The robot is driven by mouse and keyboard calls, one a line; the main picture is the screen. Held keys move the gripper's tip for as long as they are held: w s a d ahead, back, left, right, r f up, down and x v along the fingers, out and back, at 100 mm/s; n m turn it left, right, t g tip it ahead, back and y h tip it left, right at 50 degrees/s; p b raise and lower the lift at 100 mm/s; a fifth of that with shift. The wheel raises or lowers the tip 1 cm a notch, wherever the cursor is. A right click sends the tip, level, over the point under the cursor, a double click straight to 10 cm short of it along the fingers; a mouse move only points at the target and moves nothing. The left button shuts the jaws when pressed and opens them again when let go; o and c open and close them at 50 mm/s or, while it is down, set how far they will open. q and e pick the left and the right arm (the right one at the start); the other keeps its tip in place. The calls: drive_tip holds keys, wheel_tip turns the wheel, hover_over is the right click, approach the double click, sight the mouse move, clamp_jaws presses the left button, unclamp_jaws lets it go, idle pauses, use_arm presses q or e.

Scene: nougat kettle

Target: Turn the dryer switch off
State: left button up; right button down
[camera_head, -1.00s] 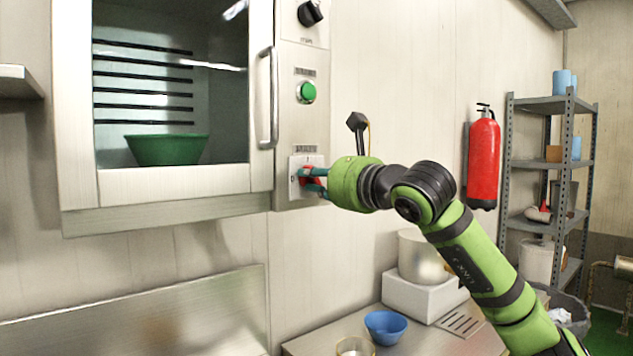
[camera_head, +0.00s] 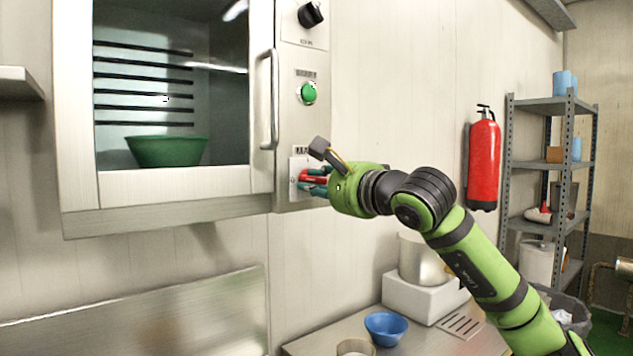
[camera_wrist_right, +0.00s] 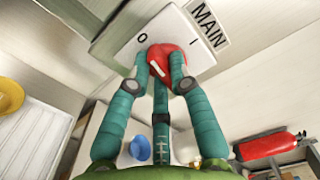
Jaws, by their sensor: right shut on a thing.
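The dryer (camera_head: 180,215) hangs on the wall at the left, with a control strip down its right side. Its red rotary switch knob (camera_head: 310,175) sits on a white plate low on that strip. In the right wrist view the red knob (camera_wrist_right: 158,60) has a white mark, and the plate shows "0", "I" and a "MAIN" label (camera_wrist_right: 208,22). My right gripper (camera_head: 318,180) is at the plate, its teal fingers (camera_wrist_right: 160,75) closed around the knob. The fingers hide part of the knob. My left gripper is not in view.
Above the switch are a green button (camera_head: 307,93) and a black knob (camera_head: 310,14). The dryer's door handle (camera_head: 268,98) stands out just left of the strip. A blue bowl (camera_head: 385,328) and a scale with a pot (camera_head: 422,258) stand on the counter below.

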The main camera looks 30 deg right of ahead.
drive_tip(key=shift+n, duration=0.9)
drive_tip(key=c, duration=1.1)
unclamp_jaws()
drive_tip(key=shift+s+d, duration=0.15)
drive_tip(key=shift+s, duration=1.85)
drive_tip(key=shift+s+d, duration=0.15)
drive_tip(key=shift+s, duration=1.8)
drive_tip(key=shift+s+d, duration=0.15)
drive_tip(key=shift+s, duration=1.85)
